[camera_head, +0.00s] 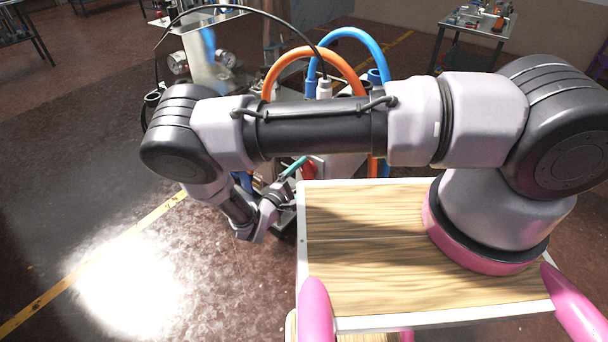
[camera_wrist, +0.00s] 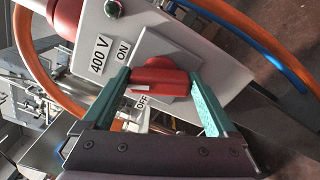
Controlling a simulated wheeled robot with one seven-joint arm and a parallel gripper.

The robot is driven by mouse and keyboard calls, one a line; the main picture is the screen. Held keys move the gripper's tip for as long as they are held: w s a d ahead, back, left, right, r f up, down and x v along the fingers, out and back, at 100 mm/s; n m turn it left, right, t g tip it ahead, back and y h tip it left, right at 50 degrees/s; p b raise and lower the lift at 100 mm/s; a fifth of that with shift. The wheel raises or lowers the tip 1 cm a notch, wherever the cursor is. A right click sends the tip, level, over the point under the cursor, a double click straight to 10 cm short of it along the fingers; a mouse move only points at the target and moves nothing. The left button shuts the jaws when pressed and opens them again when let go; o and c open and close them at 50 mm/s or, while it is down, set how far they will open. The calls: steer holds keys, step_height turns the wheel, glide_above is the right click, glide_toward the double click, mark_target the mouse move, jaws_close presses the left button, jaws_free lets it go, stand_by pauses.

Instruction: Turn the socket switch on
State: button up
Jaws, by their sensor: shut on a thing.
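The socket switch is a red rotary knob (camera_wrist: 165,78) on a grey panel (camera_wrist: 187,45) in the wrist view. ON and OFF labels stand to its left, ON above and OFF below. The knob lies roughly across the picture, and a white mark on its left end sits close to the OFF label. My gripper (camera_wrist: 161,80) is shut on the knob, with one green finger at its left end and the other at its right. In the head view, my gripper (camera_head: 291,169) shows only in part, and my arm hides much of the socket unit.
A 400 V label (camera_wrist: 99,56) and a red socket part (camera_wrist: 65,15) are beside the switch. An orange hose (camera_head: 308,55) and a blue hose (camera_head: 352,37) arch behind my arm. Open floor (camera_head: 130,240) lies to the left.

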steer(key=m, duration=0.4)
steer(key=shift+s+f+m, duration=0.1)
steer(key=shift+f+m, duration=0.05)
steer(key=shift+m, duration=0.15)
stand_by(0.5)
steer(key=o, duration=1)
steer(key=v, duration=1)
steer(key=shift+s+a, duration=0.3)
